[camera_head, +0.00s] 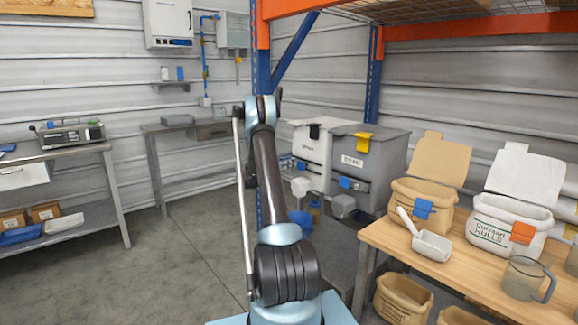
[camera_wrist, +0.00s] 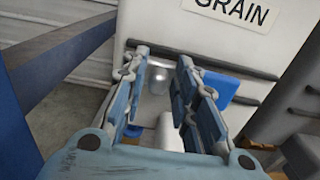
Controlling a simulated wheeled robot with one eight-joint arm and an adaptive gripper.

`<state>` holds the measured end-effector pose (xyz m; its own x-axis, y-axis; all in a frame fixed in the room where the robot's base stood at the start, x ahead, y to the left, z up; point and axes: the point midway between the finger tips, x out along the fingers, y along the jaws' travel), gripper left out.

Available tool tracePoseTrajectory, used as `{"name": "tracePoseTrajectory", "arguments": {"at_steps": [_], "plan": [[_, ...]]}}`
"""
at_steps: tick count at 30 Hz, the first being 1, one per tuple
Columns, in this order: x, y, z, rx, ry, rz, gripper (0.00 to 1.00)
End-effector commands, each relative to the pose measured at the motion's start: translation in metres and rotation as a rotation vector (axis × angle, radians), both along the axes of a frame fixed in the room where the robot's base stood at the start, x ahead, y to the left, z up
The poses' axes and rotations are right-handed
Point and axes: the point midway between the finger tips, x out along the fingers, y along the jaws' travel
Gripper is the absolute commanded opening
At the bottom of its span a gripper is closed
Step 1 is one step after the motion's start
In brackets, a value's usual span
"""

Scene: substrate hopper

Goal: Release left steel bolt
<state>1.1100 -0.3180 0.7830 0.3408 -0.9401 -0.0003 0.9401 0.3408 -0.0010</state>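A white bin labelled GRAIN (camera_wrist: 150,20) fills the upper part of the wrist view. A dark bar (camera_wrist: 240,70) runs across its front. A small shiny metal piece (camera_wrist: 159,80), perhaps the steel bolt, shows between the fingers of my gripper (camera_wrist: 162,58). The fingers are apart, with a visible gap on both sides of that piece. A blue part (camera_wrist: 220,88) sits on the bin front behind the right finger. In the head view the white bin (camera_head: 318,137) stands beyond my arm, and my gripper is not visible there.
A grey bin (camera_head: 385,145) with a yellow catch stands right of the white one. A wooden table (camera_head: 400,245) at right holds open bags, a scoop (camera_head: 432,246) and a clear jug (camera_head: 522,278). A blue rack post (camera_head: 373,85) rises behind the bins. The floor at left is clear.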

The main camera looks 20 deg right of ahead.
Motion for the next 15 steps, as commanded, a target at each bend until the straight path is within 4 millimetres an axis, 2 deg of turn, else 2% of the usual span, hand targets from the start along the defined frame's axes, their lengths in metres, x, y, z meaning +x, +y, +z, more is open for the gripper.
{"name": "tracePoseTrajectory", "arguments": {"at_steps": [10, 11, 14, 15], "plan": [[0.0014, -0.0039, -0.0001, 0.000, 0.000, 0.000, 0.27], [0.0014, -0.0039, -0.0001, 0.000, 0.000, 0.000, 0.22], [0.0013, -0.0037, -0.0001, 0.000, 0.000, 0.000, 0.00], [0.0013, -0.0037, -0.0001, 0.000, 0.000, 0.000, 0.00]]}}
